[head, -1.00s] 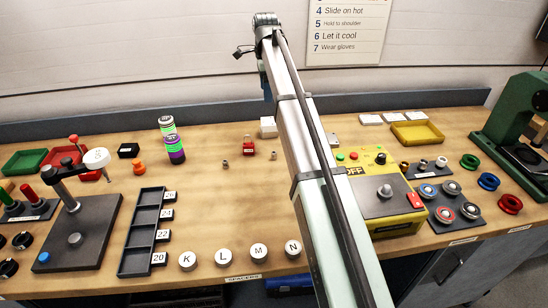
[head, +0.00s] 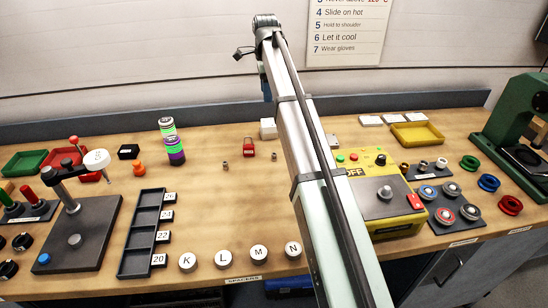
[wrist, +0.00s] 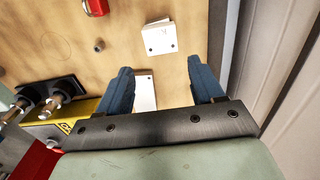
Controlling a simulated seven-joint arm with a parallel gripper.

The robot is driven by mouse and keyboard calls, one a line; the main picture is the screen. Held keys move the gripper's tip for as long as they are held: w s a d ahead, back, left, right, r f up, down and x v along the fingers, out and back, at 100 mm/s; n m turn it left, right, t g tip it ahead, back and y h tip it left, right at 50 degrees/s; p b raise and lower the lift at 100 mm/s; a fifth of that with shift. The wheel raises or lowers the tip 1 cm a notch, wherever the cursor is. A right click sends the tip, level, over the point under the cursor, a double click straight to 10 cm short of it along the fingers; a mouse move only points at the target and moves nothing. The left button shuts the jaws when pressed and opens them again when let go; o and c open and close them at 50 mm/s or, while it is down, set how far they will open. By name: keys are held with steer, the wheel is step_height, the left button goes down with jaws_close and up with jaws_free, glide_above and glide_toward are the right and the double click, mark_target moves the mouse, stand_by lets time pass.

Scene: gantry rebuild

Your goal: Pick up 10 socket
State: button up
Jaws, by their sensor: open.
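In the head view my arm hides most of the gripper.
A yellow control box (head: 385,208) stands right of my arm. A striped can (head: 170,142) stands left. The bench around the sockets is mostly clear.

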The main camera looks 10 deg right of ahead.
steer(key=c, duration=0.3)
steer(key=shift+c, duration=0.2)
glide_above(273, 160)
step_height(273, 160, down, 2)
steer(key=shift+m, duration=0.4)
steer(key=f, duration=0.5)
steer(key=w+f, duration=0.1)
steer(key=f, duration=0.2)
steer(key=shift+a+f, duration=0.1)
steer(key=f, duration=0.4)
steer(key=shift+s, duration=0.3)
steer(key=shift+f, duration=0.55)
